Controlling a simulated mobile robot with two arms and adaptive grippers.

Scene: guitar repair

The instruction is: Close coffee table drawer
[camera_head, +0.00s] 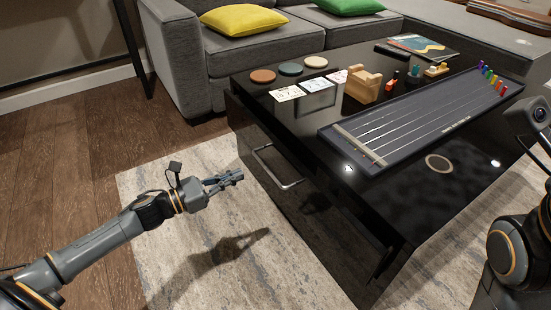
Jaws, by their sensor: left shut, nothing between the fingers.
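The black glossy coffee table (455,165) stands in the middle of the view. Its drawer shows on the table's left side, with a silver bar handle (276,168). The dark front blends with the table, so I cannot tell how far the drawer stands open. My left gripper (238,176) is shut and empty. In the picture it is just left of the handle, apart from it, above the rug. My right arm shows at the right edge, but its fingers are not in view.
On the tabletop are a long stringed board (420,118), a wooden block (363,85), round coasters (263,76), cards (287,93) and a magazine (422,46). A grey sofa (270,45) stands behind. The pale rug (190,245) left of the table is clear.

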